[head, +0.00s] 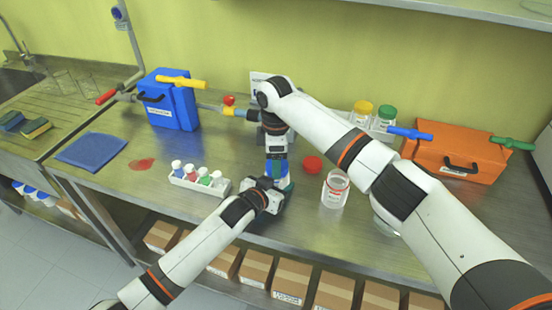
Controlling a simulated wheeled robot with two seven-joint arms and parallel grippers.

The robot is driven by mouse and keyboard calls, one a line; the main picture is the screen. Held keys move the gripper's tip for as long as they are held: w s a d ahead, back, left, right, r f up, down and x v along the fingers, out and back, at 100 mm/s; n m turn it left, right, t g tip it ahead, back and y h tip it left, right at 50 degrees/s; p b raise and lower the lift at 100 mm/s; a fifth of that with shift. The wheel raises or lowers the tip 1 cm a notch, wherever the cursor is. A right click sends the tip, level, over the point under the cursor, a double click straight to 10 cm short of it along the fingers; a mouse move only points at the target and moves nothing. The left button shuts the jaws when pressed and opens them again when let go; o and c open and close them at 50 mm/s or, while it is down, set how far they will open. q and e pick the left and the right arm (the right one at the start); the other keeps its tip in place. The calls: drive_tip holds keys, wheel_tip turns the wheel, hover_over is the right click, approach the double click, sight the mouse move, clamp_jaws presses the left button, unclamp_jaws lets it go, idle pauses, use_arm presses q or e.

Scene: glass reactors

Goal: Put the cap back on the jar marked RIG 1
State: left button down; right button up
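A clear open jar (334,191) with a red-and-white label stands on the bench right of my grippers; its marking is too small to read. A red cap (312,164) lies flat on the bench behind it. My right gripper (277,174) points down at a blue and teal item (284,184), largely hidden, so I cannot tell what it is. My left gripper (274,198) is low beside the same item, close to the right gripper. The fingers of both are too hidden to tell whether they are shut. No RIG 1 marking is readable.
A white rack (199,181) of small bottles stands left, near a red spill (142,164) and a blue cloth (91,151). A blue box (171,101) and an orange box (456,151) stand behind. Yellow-capped (362,110) and green-capped (385,116) jars are at the back.

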drive_tip(key=shift+s+a, duration=0.15)
drive_tip(key=shift+s, duration=0.05)
drive_tip(key=shift+w+r, duration=0.1)
drive_tip(key=shift+r, duration=2.15)
drive_tip(key=shift+c, duration=0.4)
wheel_tip(320, 180, up, 2)
drive_tip(key=n, duration=0.2)
drive_tip(key=shift+w+n, duration=0.1)
drive_tip(key=shift+n, duration=0.3)
drive_tip(key=shift+r+n, duration=0.75)
drive_tip(key=shift+n, duration=0.35)
drive_tip(key=shift+f, duration=0.1)
drive_tip(key=shift+f, duration=3.95)
